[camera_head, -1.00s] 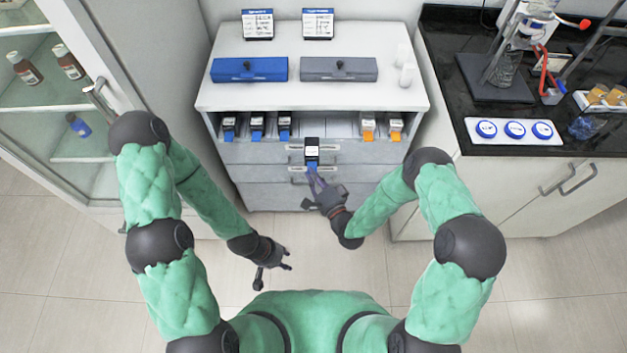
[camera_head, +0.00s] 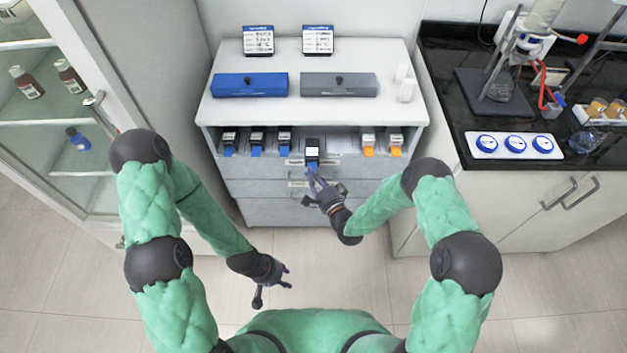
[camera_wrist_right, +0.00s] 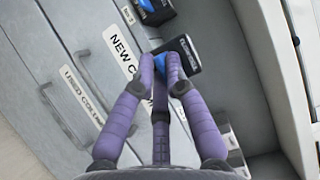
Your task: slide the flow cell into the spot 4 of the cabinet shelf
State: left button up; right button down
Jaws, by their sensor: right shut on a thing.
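The flow cell (camera_head: 312,151), a black block with a white label on top and a blue tab, is held in my right gripper (camera_head: 318,182). It overlaps the front edge of the cabinet shelf (camera_head: 345,144), right of the three blue-tabbed cells; how far in it reaches is unclear. In the right wrist view my purple fingers (camera_wrist_right: 165,72) close on the blue part of the flow cell (camera_wrist_right: 185,50). My left gripper (camera_head: 275,283) is empty, fingers apart, low in front of the cabinet.
Blue-tabbed cells (camera_head: 257,143) stand left on the shelf; two orange-tabbed cells (camera_head: 368,143) stand right. Labelled drawers (camera_head: 275,187) with handles lie below. A blue box (camera_head: 250,85) and a grey box (camera_head: 339,85) sit on top. A black counter (camera_head: 480,105) is at right.

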aim_at(313, 163)
jog(key=shift+w+b, duration=0.5)
jog(key=shift+w, duration=1.75)
jog(key=shift+f+b, duration=0.15)
jog(key=shift+b, duration=0.2)
jog(key=c, duration=1.2)
grip_release()
jog(key=shift+s+d+f, duration=0.1)
jog(key=shift+s+d, duration=0.25)
jog(key=shift+s, duration=0.15)
jog(key=v, duration=1)
jog(key=shift+s, duration=0.35)
